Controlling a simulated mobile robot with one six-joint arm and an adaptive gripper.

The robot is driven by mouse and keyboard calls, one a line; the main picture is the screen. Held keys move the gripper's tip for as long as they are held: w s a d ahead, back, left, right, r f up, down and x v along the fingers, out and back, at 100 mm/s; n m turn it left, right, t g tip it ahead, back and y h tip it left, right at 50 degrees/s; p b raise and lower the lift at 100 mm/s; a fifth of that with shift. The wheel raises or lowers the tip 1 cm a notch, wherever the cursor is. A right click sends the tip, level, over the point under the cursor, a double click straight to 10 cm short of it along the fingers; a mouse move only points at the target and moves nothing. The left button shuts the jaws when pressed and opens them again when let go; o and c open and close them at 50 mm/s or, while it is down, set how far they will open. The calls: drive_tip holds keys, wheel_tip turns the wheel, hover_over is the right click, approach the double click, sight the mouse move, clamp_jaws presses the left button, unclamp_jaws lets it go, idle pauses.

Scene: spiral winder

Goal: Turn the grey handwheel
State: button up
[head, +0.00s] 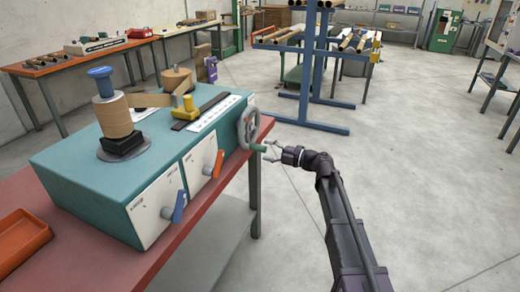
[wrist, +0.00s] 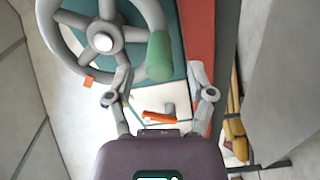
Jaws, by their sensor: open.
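The grey handwheel (head: 249,125) is mounted on the right end of the teal winder. Its green handle (head: 258,147) sticks out at the lower part of the rim. In the wrist view, the handwheel's hub and spokes (wrist: 103,39) fill the upper left, with the green handle (wrist: 159,56) on the rim's right side. My gripper (head: 270,150) is open beside the handle, coming from the right. In the wrist view, the open fingers (wrist: 160,73) lie on either side of the handle's near end. I cannot tell whether either finger touches it.
The teal winder (head: 75,168) stands on a red-topped bench (head: 95,262) and carries a brown paper roll (head: 115,118). Orange (head: 219,163) and blue (head: 179,206) levers are on its front. A blue rack (head: 306,70) stands behind. The floor (head: 430,180) on the right is clear.

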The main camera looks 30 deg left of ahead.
drive_tip(key=d, duration=0.7)
drive_tip(key=shift+w, duration=0.2)
drive_tip(key=shift+d, duration=0.1)
